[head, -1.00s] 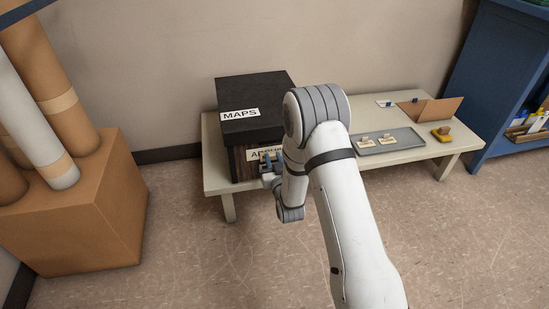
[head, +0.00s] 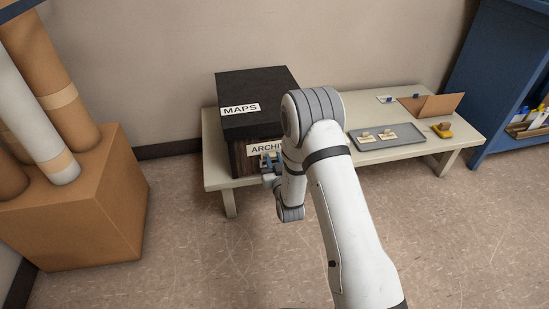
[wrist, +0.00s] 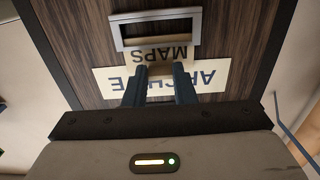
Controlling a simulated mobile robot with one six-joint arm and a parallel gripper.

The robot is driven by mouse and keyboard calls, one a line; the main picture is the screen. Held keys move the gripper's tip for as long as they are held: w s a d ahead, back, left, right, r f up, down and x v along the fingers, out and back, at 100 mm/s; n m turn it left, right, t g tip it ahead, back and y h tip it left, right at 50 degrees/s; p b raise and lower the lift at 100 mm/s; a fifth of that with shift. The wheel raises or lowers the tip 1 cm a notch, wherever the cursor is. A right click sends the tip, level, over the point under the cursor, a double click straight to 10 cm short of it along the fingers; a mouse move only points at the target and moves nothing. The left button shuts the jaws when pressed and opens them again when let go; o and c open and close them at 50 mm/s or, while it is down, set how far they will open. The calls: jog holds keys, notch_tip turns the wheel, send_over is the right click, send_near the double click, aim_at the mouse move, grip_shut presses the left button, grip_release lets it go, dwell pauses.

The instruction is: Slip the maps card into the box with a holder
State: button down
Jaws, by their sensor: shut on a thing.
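The box (head: 238,162) is dark wood with a black lid labelled MAPS, standing at the left end of the low table. Its front carries an ARCHIVE label (wrist: 208,76), partly covered by my fingers in the wrist view. In the head view my gripper (head: 268,163) is at the box front.
A grey tray (head: 402,143) with two small cards lies on the table (head: 358,101), with a yellow-and-brown item (head: 442,130) and an open brown folder (head: 432,105) nearby. A carton of tubes (head: 95,220) stands left, a blue shelf (head: 500,75) right.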

jog(key=shift+f, duration=1)
jog(key=c, duration=1.1)
grip_release()
jog(key=v, duration=0.7)
jog(key=shift+r, duration=0.1)
jog(key=shift+s, duration=0.1)
jog(key=p+v, duration=0.2)
jog(key=v, duration=0.5)
jog(key=shift+s+d, duration=0.15)
jog(key=shift+s, duration=0.15)
